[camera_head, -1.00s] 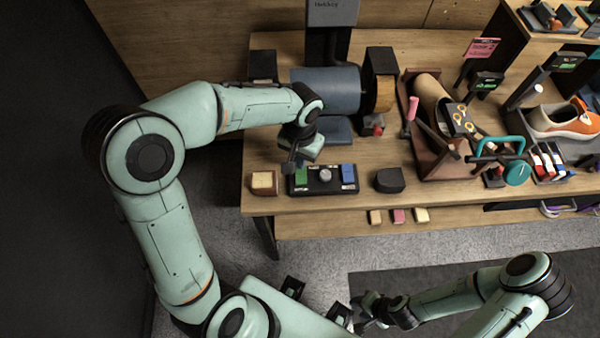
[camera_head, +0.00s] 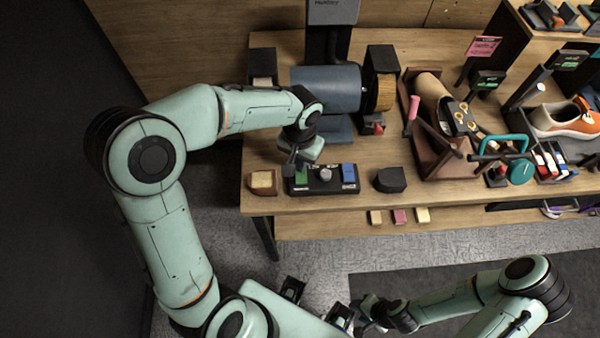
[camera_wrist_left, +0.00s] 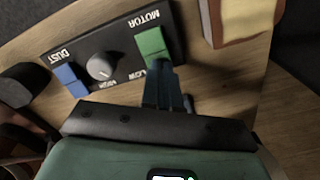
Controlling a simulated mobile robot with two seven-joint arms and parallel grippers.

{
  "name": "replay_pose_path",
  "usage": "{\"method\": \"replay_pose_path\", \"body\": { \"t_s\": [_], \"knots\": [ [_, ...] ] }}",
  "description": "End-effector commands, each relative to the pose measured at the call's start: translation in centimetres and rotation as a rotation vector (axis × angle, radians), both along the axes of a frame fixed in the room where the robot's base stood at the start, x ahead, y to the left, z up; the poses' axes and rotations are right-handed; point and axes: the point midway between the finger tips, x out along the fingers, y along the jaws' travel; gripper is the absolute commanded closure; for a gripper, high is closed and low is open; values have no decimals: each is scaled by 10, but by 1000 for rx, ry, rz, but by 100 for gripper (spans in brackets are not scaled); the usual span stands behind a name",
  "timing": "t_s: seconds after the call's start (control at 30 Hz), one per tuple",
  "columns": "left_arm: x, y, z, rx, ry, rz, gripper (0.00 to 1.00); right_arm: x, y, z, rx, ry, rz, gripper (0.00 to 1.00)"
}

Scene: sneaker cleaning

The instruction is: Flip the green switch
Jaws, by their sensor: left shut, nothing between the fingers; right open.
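The green switch (camera_head: 301,176) is on the left end of a black control box (camera_head: 322,190) near the table's front edge. In the left wrist view the green switch (camera_wrist_left: 151,43) is next to the "MOTOR" label. A grey knob (camera_wrist_left: 100,66) and a blue switch (camera_wrist_left: 71,80) share the box. My left gripper (camera_head: 290,166) is shut and empty, pointing down at the green switch. In the left wrist view its fingertips (camera_wrist_left: 160,66) overlap the switch's near edge; I cannot tell if they touch. My right gripper (camera_head: 362,318) is open, low in the head view, away from the table.
A tan block with a dark edge (camera_head: 263,181) lies left of the box, and a dark rounded block (camera_head: 390,180) lies right of it. A blue-grey motor with a brush wheel (camera_head: 327,88) stands behind. A shoe stand (camera_head: 432,160) is further right.

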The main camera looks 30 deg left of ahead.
Motion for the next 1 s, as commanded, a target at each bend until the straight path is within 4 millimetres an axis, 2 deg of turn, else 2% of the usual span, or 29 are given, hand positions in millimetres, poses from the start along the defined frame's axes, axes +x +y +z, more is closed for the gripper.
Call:
{"method": "replay_pose_path", "body": {
  "t_s": [0.6, 1.0],
  "knots": [
    [0, 0, -7, 0, 1, 0, 100, -3, 0, -5, 0, 3, 0, 57],
    [1, 0, 23, 0, -2, -1, 100, 9, 0, 16, 0, -10, 1, 57]
  ]
}}
